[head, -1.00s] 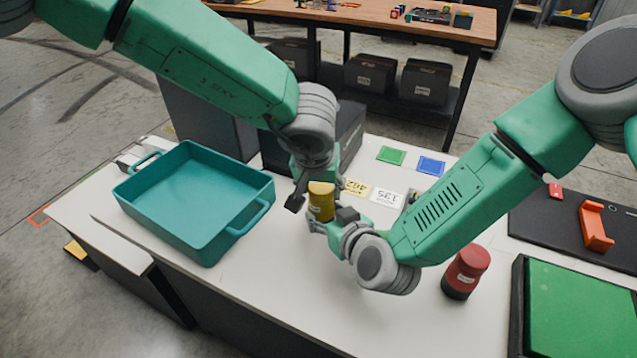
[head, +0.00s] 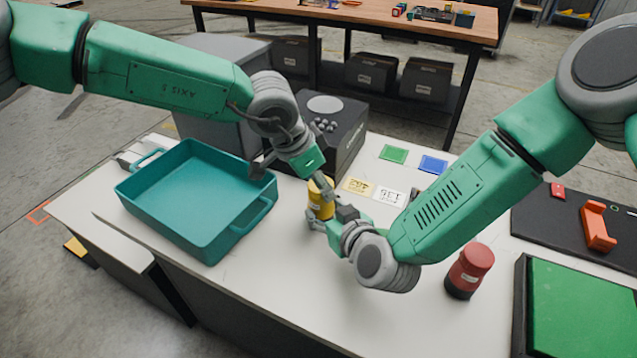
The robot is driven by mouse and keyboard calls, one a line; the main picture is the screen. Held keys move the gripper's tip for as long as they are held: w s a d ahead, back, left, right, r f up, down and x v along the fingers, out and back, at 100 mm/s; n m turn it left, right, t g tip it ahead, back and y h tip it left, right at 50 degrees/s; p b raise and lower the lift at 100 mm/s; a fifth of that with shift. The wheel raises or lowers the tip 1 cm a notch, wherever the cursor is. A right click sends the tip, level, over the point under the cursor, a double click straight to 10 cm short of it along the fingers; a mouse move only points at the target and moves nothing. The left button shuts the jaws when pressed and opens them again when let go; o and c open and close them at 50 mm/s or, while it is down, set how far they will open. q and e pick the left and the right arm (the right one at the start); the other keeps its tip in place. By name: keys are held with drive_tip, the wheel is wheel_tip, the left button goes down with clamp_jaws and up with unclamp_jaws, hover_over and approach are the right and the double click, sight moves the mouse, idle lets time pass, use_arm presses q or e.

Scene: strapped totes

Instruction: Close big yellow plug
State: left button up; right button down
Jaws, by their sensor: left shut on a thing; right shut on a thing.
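The big yellow plug (head: 320,203) stands upright near the middle of the white table, between my two grippers. My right gripper (head: 318,224) is shut on its lower part from the near right side. My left gripper (head: 324,183) is above it, pointing down and to the right, with its fingers at the plug's top. The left fingers are shut on the top of the plug. The fingers and the wrists partly hide the plug, so any seam between cap and body cannot be made out.
A teal tote (head: 192,205) stands left of the plug. A red and black plug (head: 468,271) stands to the right. Coloured cards, one green (head: 394,153) and one blue (head: 433,164), lie behind. A dark box (head: 335,125) is at the back. The front table middle is clear.

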use_arm(q)
drive_tip(key=shift+w+a, duration=0.15)
drive_tip(key=shift+w, duration=0.05)
drive_tip(key=o, duration=0.8)
drive_tip(key=shift+o, duration=0.2)
drive_tip(key=shift+s, duration=0.1)
drive_tip(key=shift+r, duration=0.1)
drive_tip(key=shift+r, duration=2.2)
drive_tip(key=shift+c, duration=0.5)
